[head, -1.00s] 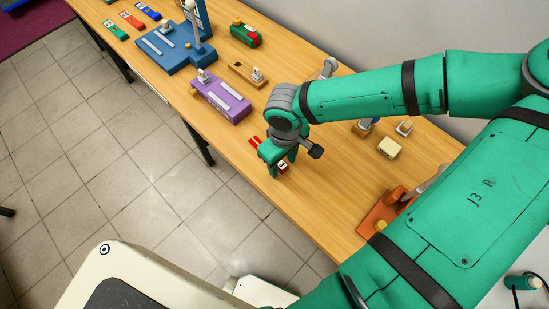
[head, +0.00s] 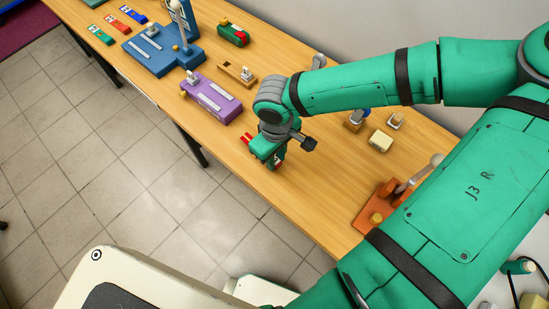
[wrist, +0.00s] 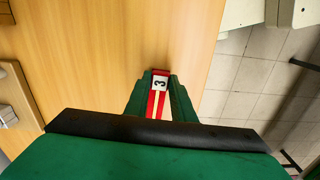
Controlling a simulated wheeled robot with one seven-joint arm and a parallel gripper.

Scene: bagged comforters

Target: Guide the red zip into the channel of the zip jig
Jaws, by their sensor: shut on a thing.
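My gripper (head: 270,160) is low over the near edge of the wooden table, fingers pointing down. In the wrist view my gripper (wrist: 160,78) is shut on the red zip (wrist: 152,103), a narrow red piece with a pale centre strip and a white tag marked 3. Red ends of the zip (head: 247,138) stick out left of the gripper in the head view. A purple block (head: 225,104) with pale strips on top lies up and left of the gripper, apart from it. It may be the zip jig, but I cannot tell for sure; its channel is too small to make out.
A blue fixture (head: 165,57) with an upright stands farther left. A wooden piece with a metal knob (head: 238,75) and a green-red block (head: 233,35) lie behind. An orange clamp (head: 372,215) and a cream block (head: 380,142) are to the right. Bare tabletop surrounds the gripper.

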